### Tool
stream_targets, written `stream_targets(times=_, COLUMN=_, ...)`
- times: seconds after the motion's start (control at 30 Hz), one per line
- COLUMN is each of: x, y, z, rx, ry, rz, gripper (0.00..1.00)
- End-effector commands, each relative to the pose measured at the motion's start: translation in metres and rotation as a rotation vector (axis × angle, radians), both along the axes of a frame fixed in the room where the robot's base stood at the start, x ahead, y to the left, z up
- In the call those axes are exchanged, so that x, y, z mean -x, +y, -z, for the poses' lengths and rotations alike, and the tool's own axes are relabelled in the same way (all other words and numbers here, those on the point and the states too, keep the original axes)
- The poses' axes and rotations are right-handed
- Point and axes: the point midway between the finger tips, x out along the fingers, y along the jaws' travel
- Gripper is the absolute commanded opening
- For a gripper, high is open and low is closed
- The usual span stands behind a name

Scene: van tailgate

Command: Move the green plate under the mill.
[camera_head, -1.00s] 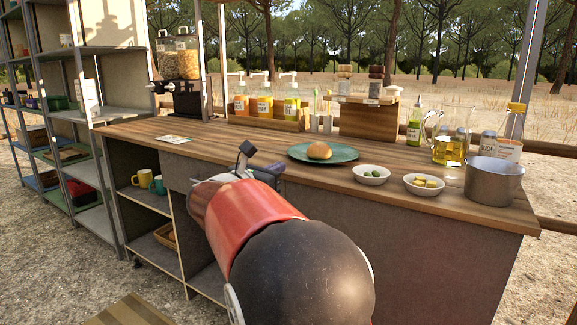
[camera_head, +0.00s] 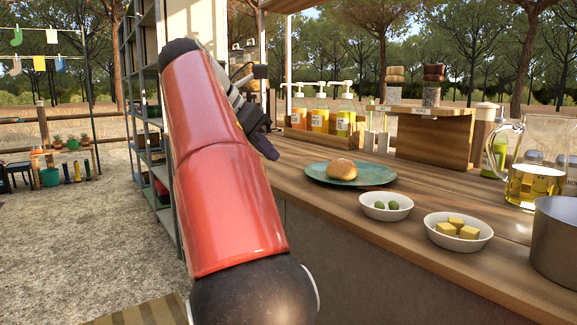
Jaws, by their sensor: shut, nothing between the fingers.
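The green plate (camera_head: 350,174) lies flat on the wooden counter with a bread roll (camera_head: 341,169) on it. My gripper (camera_head: 270,151) is raised at the end of my red arm, left of the plate and apart from it, shut and empty. Two small jars with dark and brown tops, which look like spice mills, stand on a wooden stand: one left (camera_head: 394,84) and one right (camera_head: 432,84). A tall dispenser (camera_head: 250,52) at the back left is mostly hidden by my arm. I cannot tell which of these is the mill.
The counter (camera_head: 310,200) is clear in front of the plate.

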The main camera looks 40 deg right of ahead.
Motion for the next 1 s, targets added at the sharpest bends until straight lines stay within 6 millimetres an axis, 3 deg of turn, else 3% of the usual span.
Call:
stream_targets(times=0.47, x=0.005, y=-0.068, z=0.072, rx=0.002, ry=0.0, rz=0.006, gripper=0.0)
stream_targets(times=0.7, x=0.006, y=-0.099, z=0.066, rx=0.003, ry=-0.002, rz=0.005, gripper=0.0)
stream_targets(times=1.0, x=0.007, y=-0.106, z=0.066, rx=0.003, ry=-0.001, rz=0.001, gripper=0.0)
